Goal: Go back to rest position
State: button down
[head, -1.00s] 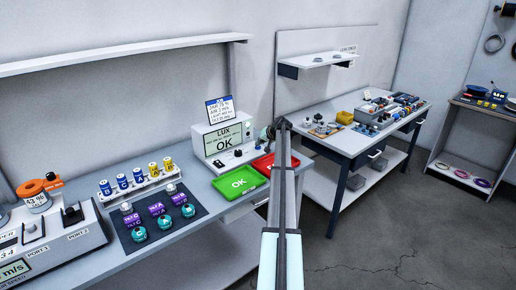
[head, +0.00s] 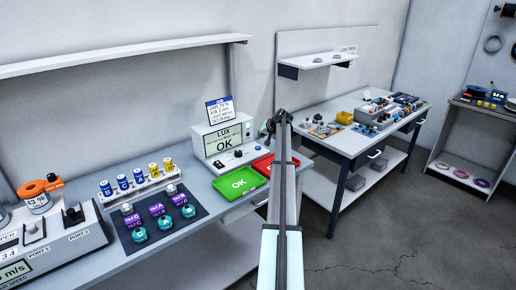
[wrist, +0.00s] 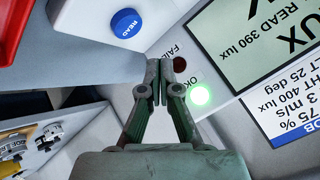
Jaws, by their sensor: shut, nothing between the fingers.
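My gripper (wrist: 159,82) is shut and empty in the wrist view, with its fingertips together in front of the lux meter's panel. In the head view my gripper (head: 268,130) is partly hidden behind my own arm, just right of the lux meter (head: 222,144). In the wrist view the green lamp (wrist: 200,95) beside the OK label is lit, the red FAIL lamp (wrist: 180,64) is dark, and a blue READ button (wrist: 127,23) shows at the upper left.
A green OK tray (head: 239,184) and a red tray (head: 262,166) lie on the bench before the meter. A rack of blue and yellow vials (head: 138,180) and a dark mat (head: 128,243) stand left. A second bench (head: 345,143) with parts is at right.

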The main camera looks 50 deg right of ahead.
jog(key=shift+r, duration=0.95)
